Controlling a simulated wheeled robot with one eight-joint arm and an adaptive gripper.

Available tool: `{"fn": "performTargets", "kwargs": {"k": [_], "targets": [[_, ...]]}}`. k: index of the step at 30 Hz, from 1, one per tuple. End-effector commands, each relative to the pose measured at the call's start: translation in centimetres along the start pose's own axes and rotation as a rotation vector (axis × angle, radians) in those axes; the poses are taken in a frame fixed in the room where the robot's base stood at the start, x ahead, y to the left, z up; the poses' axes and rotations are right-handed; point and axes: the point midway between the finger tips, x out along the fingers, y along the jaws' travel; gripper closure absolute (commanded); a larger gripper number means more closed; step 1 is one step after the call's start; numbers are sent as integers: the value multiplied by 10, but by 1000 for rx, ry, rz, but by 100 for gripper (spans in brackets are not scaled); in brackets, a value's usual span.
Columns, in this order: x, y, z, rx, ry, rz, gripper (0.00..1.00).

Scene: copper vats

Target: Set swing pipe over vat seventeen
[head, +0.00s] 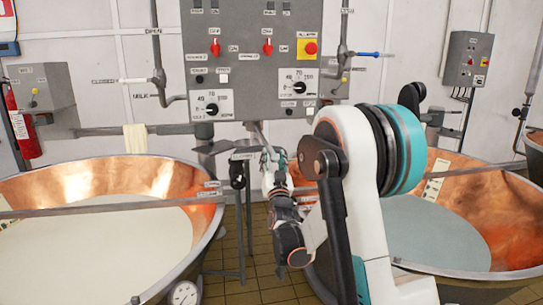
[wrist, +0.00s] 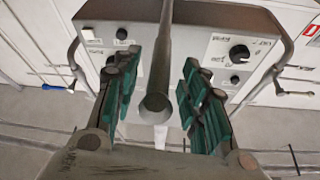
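The swing pipe (wrist: 165,55) is a grey tube in the wrist view, with its open round end towards me. In the head view a short grey stretch, seemingly the same pipe (head: 259,133), shows below the control panel. My gripper (wrist: 160,110) has its teal-padded fingers on either side of the pipe, with visible gaps; it looks open. In the head view my gripper (head: 268,158) is small and partly hidden. The left copper vat (head: 185,178) holds white liquid. The right copper vat (head: 510,205) holds greyish liquid. I cannot read which is seventeen.
A grey control panel (head: 240,75) with red switches and dials hangs behind the gap between the vats. Grey bars cross both vats (head: 110,207). A fire extinguisher (head: 22,130) hangs at the left. Brown tiled floor (head: 258,275) shows between the vats.

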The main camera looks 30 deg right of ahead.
Motion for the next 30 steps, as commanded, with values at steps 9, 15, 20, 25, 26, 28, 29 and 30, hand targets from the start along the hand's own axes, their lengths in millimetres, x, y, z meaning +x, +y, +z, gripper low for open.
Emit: {"fn": "performTargets", "kwargs": {"k": [9,15,20,25,26,28,29,30], "targets": [[32,0,0,0,0,0,60],[34,0,0,0,0,0,60],[34,0,0,0,0,0,69],[34,0,0,0,0,0,100],[34,0,0,0,0,0,100],[34,0,0,0,0,0,100],[34,0,0,0,0,0,100],[34,-1,0,0,0,0,100]]}}
